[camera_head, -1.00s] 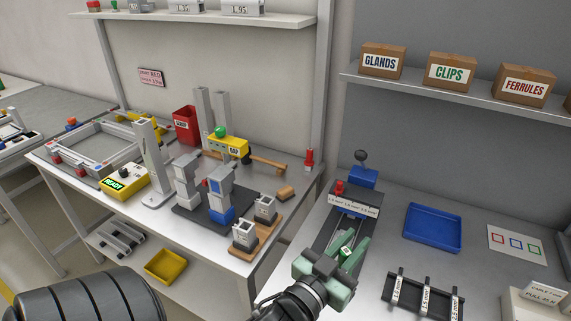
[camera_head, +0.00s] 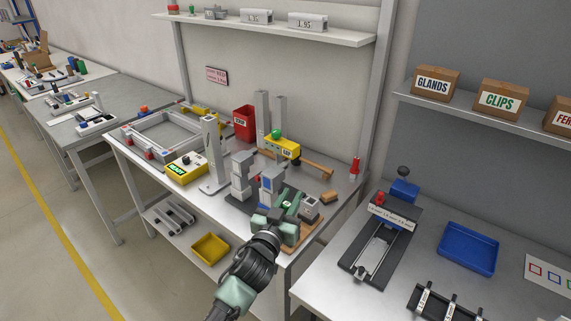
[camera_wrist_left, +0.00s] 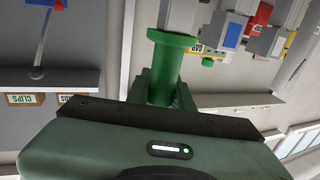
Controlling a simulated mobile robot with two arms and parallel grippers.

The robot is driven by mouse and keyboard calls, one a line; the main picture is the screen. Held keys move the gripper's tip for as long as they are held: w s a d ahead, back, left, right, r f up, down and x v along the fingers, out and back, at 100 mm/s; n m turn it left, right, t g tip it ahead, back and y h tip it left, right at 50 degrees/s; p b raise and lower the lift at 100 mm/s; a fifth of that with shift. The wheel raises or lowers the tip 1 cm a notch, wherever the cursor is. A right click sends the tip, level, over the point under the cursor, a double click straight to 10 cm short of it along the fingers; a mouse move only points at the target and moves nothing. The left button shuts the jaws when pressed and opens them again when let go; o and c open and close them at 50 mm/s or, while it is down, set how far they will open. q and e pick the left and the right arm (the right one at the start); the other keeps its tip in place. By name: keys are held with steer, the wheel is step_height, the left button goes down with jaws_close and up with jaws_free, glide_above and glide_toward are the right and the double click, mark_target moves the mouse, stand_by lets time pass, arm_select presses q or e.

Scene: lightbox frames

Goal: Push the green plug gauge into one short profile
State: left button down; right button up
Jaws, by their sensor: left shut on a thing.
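My left gripper (camera_head: 279,214) is shut on the green plug gauge, held over the front right of the left bench. In the left wrist view the green plug gauge (camera_wrist_left: 171,68) is a cylinder with a wide round end, standing out from between the fingers (camera_wrist_left: 160,95). In the head view only a bit of green shows at the fingers. One short profile (camera_head: 309,206), a grey hollow block, stands on a wooden base (camera_head: 316,228) just right of the gripper. The gripper hides the base's near left part. I cannot tell whether the gauge touches a profile. My right gripper is out of view.
Grey-and-blue fixtures (camera_head: 242,178) stand close behind the gripper. Tall grey profiles (camera_head: 209,155), a yellow block with a green knob (camera_head: 281,147) and a red bin (camera_head: 244,122) stand further back. The right bench has a dark sliding rig (camera_head: 380,245) and a blue tray (camera_head: 468,249).

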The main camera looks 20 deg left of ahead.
arm_select(q)
steer(key=w+a+r+p, duration=0.1)
steer(key=w+r, duration=0.1)
steer(key=w, duration=0.4)
steer(key=shift+w+r, duration=0.4)
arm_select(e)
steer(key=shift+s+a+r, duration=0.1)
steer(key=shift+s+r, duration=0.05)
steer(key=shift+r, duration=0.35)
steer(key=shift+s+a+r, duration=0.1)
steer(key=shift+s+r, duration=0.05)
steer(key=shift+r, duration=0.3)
arm_select(q)
steer(key=shift+a, duration=0.1)
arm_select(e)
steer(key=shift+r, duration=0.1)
arm_select(q)
steer(key=shift+f+b, duration=2.45)
steer(key=shift+f, duration=0.5)
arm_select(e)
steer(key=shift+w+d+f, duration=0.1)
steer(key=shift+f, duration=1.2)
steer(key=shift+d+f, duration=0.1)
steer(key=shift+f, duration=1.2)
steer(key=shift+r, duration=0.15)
